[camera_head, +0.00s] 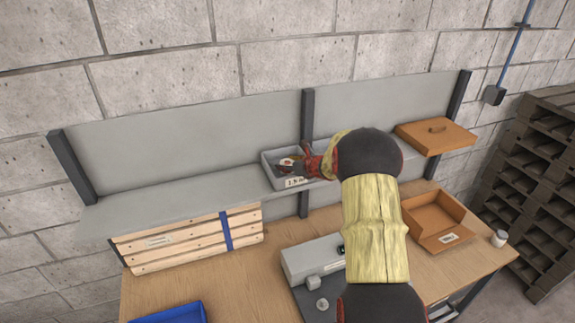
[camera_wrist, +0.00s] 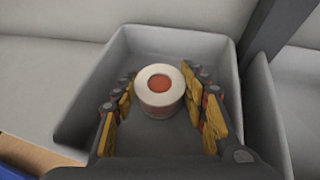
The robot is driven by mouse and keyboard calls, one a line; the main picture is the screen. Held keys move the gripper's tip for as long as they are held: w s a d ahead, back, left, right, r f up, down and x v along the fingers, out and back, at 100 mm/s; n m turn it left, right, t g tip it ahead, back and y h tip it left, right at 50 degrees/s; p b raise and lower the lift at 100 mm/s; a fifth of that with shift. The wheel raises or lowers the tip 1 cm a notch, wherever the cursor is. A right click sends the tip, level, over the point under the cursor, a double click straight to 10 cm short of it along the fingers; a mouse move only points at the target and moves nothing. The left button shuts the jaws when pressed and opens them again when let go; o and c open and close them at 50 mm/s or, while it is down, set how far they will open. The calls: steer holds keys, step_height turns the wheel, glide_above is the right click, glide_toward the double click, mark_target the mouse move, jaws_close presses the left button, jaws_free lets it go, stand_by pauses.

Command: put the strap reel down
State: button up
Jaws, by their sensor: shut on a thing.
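The strap reel (camera_wrist: 158,99) is a short white roll with an orange-red centre, seen from above in the wrist view. My gripper (camera_wrist: 159,88) is shut on it, one finger on each side. The reel is upright inside a grey bin (camera_wrist: 85,90); I cannot tell whether it touches the bin floor. In the head view the grey bin (camera_head: 268,172) stands on the grey shelf, with a label on its front. My gripper (camera_head: 291,166) reaches into it from the right, and the reel is mostly hidden there.
The grey shelf (camera_head: 180,190) is bare left of the bin. An orange lidded box (camera_head: 436,137) sits at its right end. Below, the wooden table (camera_head: 240,285) holds an open orange box (camera_head: 436,212), a grey device (camera_head: 312,258), a blue tray (camera_head: 180,312) and a small white jar (camera_head: 499,238). A dark post stands behind the bin.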

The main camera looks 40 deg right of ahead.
steer(key=o, duration=1.3)
